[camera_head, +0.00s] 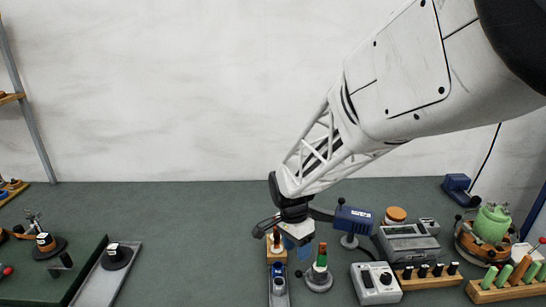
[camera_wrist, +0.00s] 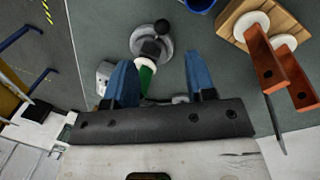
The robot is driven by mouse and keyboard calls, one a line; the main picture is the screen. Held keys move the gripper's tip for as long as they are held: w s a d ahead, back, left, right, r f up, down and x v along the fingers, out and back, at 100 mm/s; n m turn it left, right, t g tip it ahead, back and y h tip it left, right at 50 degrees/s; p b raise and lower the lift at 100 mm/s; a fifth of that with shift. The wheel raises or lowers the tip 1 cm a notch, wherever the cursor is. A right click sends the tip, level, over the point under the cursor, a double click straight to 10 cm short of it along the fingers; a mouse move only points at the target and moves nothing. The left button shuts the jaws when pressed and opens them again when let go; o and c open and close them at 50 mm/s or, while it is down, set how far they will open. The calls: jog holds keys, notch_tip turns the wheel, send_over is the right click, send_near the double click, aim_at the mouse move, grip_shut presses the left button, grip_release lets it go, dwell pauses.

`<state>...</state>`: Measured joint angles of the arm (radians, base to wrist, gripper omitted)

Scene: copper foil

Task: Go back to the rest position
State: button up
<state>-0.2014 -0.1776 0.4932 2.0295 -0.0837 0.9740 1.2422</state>
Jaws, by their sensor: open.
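My gripper (camera_head: 296,240) hangs over the middle of the bench in the head view, at the end of my arm, which reaches in from the upper right. In the wrist view its two blue fingers (camera_wrist: 161,62) stand wide apart with nothing held between them. Beyond the fingers is a round grey base with a black knob (camera_wrist: 163,28) and a green-and-white piece (camera_wrist: 147,76). In the head view a green-and-white upright piece on a round base (camera_head: 320,265) stands just right of and below my gripper. I cannot tell the exact height of the gripper.
A blue device (camera_head: 354,219), a grey meter (camera_head: 408,244) and a white box with a dial (camera_head: 376,283) crowd the right. Bare bench (camera_head: 190,225) lies left.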

jog(key=s+d+r+n+t, duration=0.1)
jog(key=s+d+r+n, duration=0.2)
jog(key=s+r, duration=0.2)
jog(key=s+d+r+n+t, duration=0.2)
jog(key=s+d+r+n, duration=0.1)
jog(key=s, duration=0.8)
jog(key=s+d+r+n+t+y, duration=0.1)
jog(key=s+d+r+n, duration=0.3)
jog(key=s+r, duration=0.3)
jog(key=shift+s+n, duration=0.4)
jog(key=shift+n, duration=0.2)
